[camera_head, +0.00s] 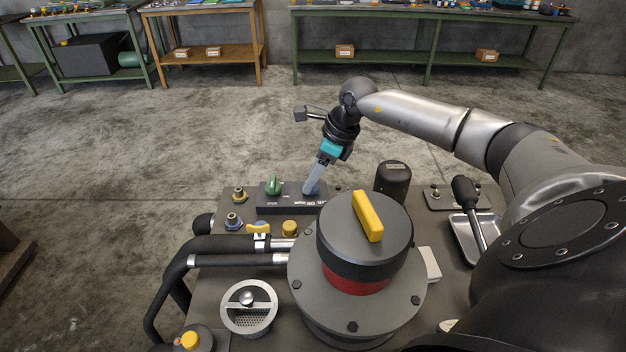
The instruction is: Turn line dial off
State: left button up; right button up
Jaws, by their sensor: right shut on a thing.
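A low dark control box (292,209) with white lettering sits at the back of the grey bench. A green dial (274,186) stands on its left part. A blue dial (314,190) is on its right part, mostly hidden by my right gripper. My right gripper (311,187) reaches down from the upper right, and its fingers are shut on the blue dial. The lettering is too small to read, so I cannot tell which dial is the line dial. My left gripper is not in view.
A large grey cylinder with a yellow handle (367,216) stands in front of the box. A black canister (393,182) is to the right. Black hoses (215,245), a strainer (248,307), a yellow knob (289,228) and a metal tray (466,238) crowd the bench.

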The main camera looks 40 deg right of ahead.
jog(key=shift+d+n+g+y+b, duration=0.1)
jog(key=shift+n+g+y+b, duration=0.3)
jog(key=shift+n, duration=0.8)
jog(key=o, duration=1.4)
jog(key=shift+c, duration=0.2)
jog(key=p+v, duration=0.1)
jog(key=v, duration=1.4)
jog(key=shift+r+p, duration=0.2)
jog(key=shift+p, duration=0.1)
